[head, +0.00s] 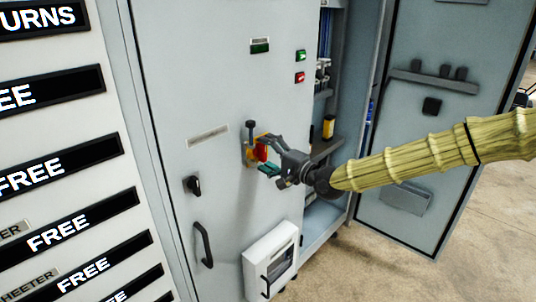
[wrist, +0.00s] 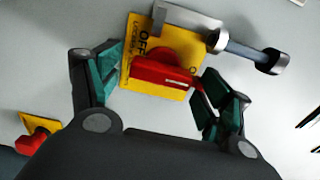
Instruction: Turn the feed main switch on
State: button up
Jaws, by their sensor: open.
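The feed main switch, a red rotary handle (wrist: 160,70) on a yellow plate (wrist: 133,45), is on the grey cabinet front. The plate carries the word OFF in the wrist view. The red handle also shows in the head view (head: 261,152). My gripper (wrist: 157,78) is open, with its green-padded fingers on either side of the handle. The right finger is close to the handle's end; I cannot tell whether it touches. In the head view my gripper (head: 268,154) partly covers the switch.
A metal bracket (wrist: 180,17) with a dark rod (wrist: 245,50) sticks out beside the plate. A black knob (head: 193,185) and a door handle (head: 203,245) are lower left. An open cabinet door (head: 425,150) stands to the right, behind my arm.

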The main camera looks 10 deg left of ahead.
jog(key=v, duration=1.2)
dwell(0.6)
